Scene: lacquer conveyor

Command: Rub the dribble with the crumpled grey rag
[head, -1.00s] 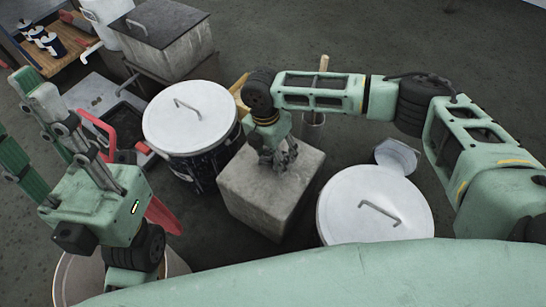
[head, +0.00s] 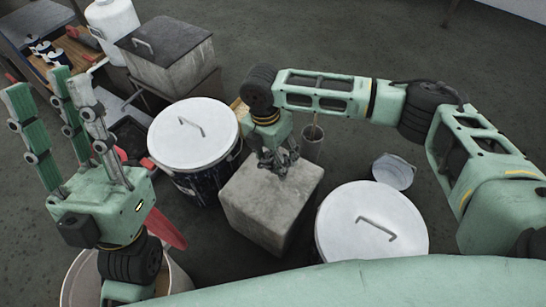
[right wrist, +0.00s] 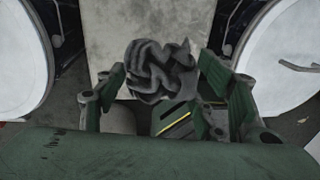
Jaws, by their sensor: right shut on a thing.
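The crumpled grey rag (right wrist: 160,72) is a dark, folded wad between the fingers of my right gripper (right wrist: 168,88). In the head view the right gripper (head: 277,158) points down, shut on the rag, at the far side of the grey block's top (head: 268,190). Whether the rag touches the block I cannot tell. My left gripper (head: 52,88) is open and empty at the left, its fingers spread and pointing up. I cannot make out the dribble; the rag and gripper hide part of the block's top.
A dark drum with a white lid (head: 190,138) stands close left of the block. Another white lid (head: 370,222) is close on the right, with a small pail (head: 394,172) behind it. A lidded grey tank (head: 168,60) stands at the back left. Open floor lies behind.

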